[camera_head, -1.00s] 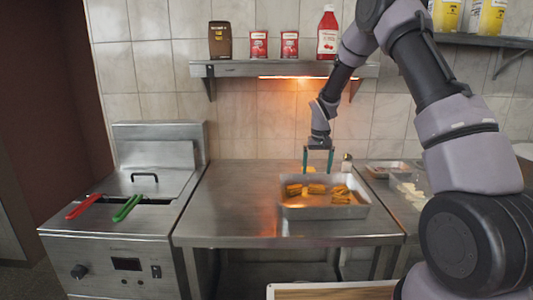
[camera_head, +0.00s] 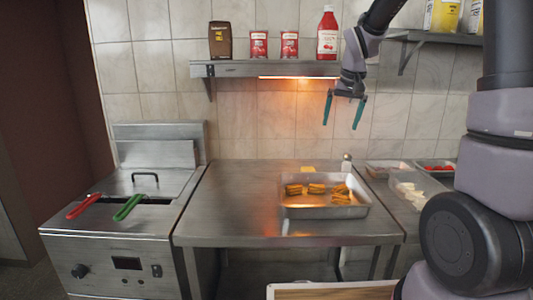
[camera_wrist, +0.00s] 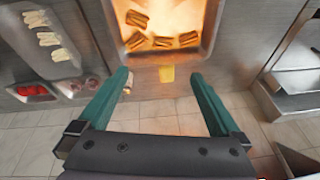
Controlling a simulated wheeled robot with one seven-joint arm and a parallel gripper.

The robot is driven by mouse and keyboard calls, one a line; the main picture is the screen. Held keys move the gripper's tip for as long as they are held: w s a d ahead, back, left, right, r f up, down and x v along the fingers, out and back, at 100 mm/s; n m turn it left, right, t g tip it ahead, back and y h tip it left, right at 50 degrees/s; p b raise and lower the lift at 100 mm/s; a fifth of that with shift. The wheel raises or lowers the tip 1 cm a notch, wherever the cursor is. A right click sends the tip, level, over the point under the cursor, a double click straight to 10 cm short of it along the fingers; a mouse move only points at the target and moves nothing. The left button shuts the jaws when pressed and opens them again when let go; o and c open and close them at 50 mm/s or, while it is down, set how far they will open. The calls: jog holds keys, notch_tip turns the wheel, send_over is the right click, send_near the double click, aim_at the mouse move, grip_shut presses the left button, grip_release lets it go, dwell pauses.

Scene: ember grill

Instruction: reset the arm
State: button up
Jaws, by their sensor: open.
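My gripper (camera_head: 344,110) is open and empty, raised in front of the tiled wall at the right end of the heat-lamp shelf. Its two teal fingers point down and are spread apart; they also show in the wrist view (camera_wrist: 158,103). Below it on the steel table stands a metal tray (camera_head: 325,211) holding several browned, grilled-looking pieces (camera_head: 317,188). The tray also shows at the top of the wrist view (camera_wrist: 205,45), beyond the fingertips. Nothing is between the fingers.
A fryer (camera_head: 125,250) with red and green basket handles stands left. A small shaker (camera_head: 346,163) and a yellow piece (camera_head: 308,169) sit behind the tray. Food containers (camera_head: 420,190) are at right.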

jog(key=s+d+r+m+t, duration=0.1)
jog(key=s+r, duration=0.4)
jog(key=s, duration=0.7)
jog(key=s+d+r+m+t+y, duration=0.1)
jog(key=s+r, duration=0.3)
jog(key=s, duration=0.8)
jog(key=shift+s+r+t, duration=0.4)
jog(key=shift+t, duration=0.4)
